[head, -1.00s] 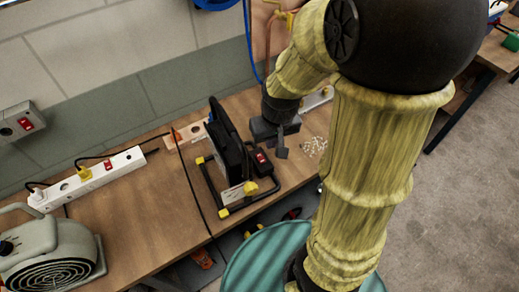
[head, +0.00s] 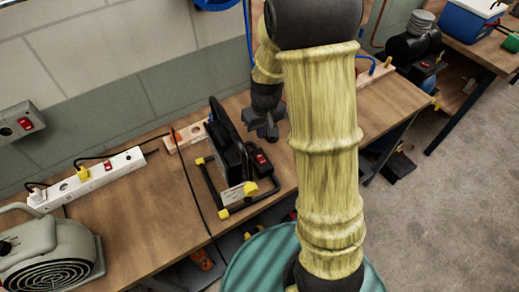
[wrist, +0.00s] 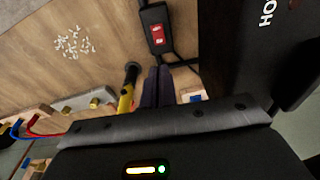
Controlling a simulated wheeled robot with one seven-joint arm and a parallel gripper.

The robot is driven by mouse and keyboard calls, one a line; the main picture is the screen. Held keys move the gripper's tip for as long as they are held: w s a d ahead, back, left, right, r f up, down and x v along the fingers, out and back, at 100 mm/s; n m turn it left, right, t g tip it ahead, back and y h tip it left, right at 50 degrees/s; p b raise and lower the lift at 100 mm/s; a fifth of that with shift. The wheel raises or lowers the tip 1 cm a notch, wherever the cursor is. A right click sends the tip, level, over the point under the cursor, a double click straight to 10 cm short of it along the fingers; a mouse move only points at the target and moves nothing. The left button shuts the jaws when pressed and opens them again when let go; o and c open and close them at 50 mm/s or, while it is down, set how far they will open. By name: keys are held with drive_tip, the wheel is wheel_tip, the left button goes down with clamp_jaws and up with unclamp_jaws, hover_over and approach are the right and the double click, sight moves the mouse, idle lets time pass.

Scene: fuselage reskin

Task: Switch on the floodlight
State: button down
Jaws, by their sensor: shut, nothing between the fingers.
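The floodlight (head: 226,140) is a black panel on a black tubular stand with yellow ends, on the wooden bench; its lamp face is not clearly seen. A small black switch box with a red rocker (head: 261,160) sits at its right side. The rocker also shows in the wrist view (wrist: 157,35), up ahead of my fingers. My gripper (head: 268,135) is shut and empty, behind the switch box and right of the panel. In the wrist view its closed fingertips (wrist: 158,70) are apart from the box. The floodlight's dark body (wrist: 250,50) fills the right side there.
A white power strip (head: 85,180) with a red switch and plugs lies left. A grey fan heater (head: 50,255) stands front left. A wall switch (head: 25,123) is at far left. A black cable crosses the bench. Small white pieces (wrist: 75,43) lie on the bench.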

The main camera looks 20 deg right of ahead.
sight(259, 155)
drive_tip(key=f, duration=0.4)
drive_tip(key=w+f+p, duration=0.1)
drive_tip(key=f, duration=0.2)
drive_tip(key=f+p, duration=0.1)
drive_tip(key=f, duration=0.3)
drive_tip(key=shift+w+a+f, duration=0.15)
drive_tip(key=shift+w+f, duration=0.1)
drive_tip(key=shift+f, duration=0.1)
drive_tip(key=shift+f, duration=0.15)
drive_tip(key=shift+s+r, duration=0.25)
drive_tip(key=shift+s, duration=0.5)
drive_tip(key=r+p, duration=0.3)
drive_tip(key=r, duration=0.1)
drive_tip(key=shift+w+r+p, duration=0.15)
drive_tip(key=shift+w+p, duration=0.05)
drive_tip(key=shift+p, duration=0.2)
drive_tip(key=shift+w+r+b, duration=0.2)
drive_tip(key=shift+r+b, duration=0.1)
drive_tip(key=shift+b, duration=0.1)
wheel_tip(259, 155, up, 9)
drive_tip(key=w+b, duration=0.1)
drive_tip(key=shift+b, duration=0.4)
